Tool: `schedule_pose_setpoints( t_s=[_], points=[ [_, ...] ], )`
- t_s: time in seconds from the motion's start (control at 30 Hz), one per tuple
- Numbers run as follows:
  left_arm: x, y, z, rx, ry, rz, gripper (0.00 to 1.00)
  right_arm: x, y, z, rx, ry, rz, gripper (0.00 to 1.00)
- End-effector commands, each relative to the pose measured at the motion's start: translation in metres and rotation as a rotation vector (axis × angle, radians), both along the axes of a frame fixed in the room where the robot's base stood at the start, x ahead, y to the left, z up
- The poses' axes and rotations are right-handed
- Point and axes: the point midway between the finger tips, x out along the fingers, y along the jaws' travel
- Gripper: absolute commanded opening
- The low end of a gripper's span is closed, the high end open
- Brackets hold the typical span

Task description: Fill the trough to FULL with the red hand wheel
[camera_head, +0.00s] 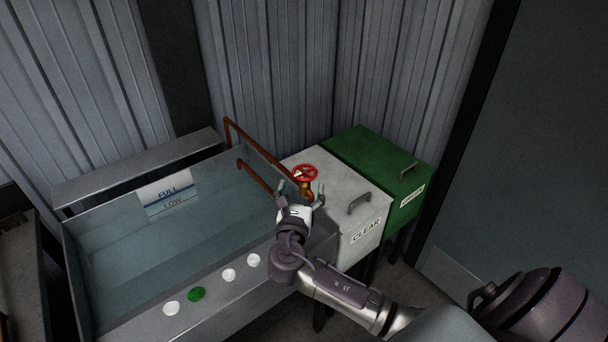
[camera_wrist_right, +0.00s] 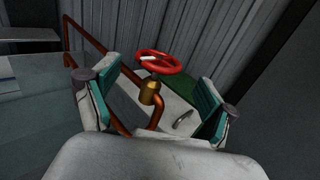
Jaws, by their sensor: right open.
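The red hand wheel (camera_head: 305,173) sits on a brass valve on the copper pipe, beside the trough's right end. It also shows in the right wrist view (camera_wrist_right: 158,62), above the brass valve body (camera_wrist_right: 150,92), with a pale mark on its rim. My right gripper (camera_head: 308,190) is open and empty, just in front of the wheel; its fingers stand apart on either side of the valve in the wrist view. The trough (camera_head: 95,222) is a grey tank with clear bluish water inside. A FULL/LOW label (camera_head: 167,192) is on its back wall. My left gripper is not in view.
A white box marked CLEAR (camera_head: 350,205) and a green box (camera_head: 375,160), both with handles, stand right of the valve. White discs and one green disc (camera_head: 196,294) lie on the trough's front ledge. Copper pipe (camera_head: 255,145) runs behind the valve. Corrugated walls close the back.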

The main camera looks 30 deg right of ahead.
Motion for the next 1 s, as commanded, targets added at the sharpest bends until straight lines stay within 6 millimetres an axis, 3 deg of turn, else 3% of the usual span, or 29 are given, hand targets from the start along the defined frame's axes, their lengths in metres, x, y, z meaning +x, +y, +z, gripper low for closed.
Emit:
schedule_pose_setpoints(
  t_s=[0.23,0.8,0.9,1.0],
  points=[
    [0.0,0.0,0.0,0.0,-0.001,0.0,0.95,-0.019,0.017,0.0,0.001,0.001,0.001,0.84],
    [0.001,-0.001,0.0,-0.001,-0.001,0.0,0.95,-0.021,0.018,-0.001,0.007,-0.001,0.0,0.84],
    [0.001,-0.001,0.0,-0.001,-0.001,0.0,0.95,-0.031,0.018,-0.012,0.118,-0.019,-0.013,0.84],
    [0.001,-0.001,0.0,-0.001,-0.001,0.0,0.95,-0.059,0.02,-0.041,0.42,-0.074,-0.067,0.84]
  ],
)
